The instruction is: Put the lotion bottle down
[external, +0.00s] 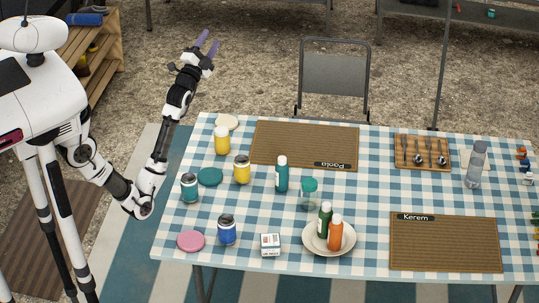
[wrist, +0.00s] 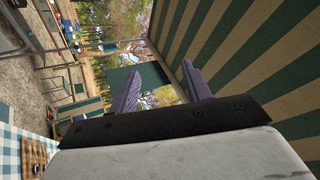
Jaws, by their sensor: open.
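A teal bottle with a white cap (external: 281,175) stands upright near the middle of the table. No label can be read, so I cannot tell for sure which is the lotion bottle. My gripper (external: 208,42) is raised in the air beyond the table's back left corner, well away from all the bottles. In the wrist view its two purple fingers (wrist: 160,74) are apart with nothing between them.
The checked table (external: 375,200) holds several jars at the left, such as a blue one (external: 227,231), a green cup (external: 309,193), two woven mats (external: 445,258), a cutlery tray (external: 422,166) and a clear bottle (external: 476,166). A chair (external: 334,75) stands behind it.

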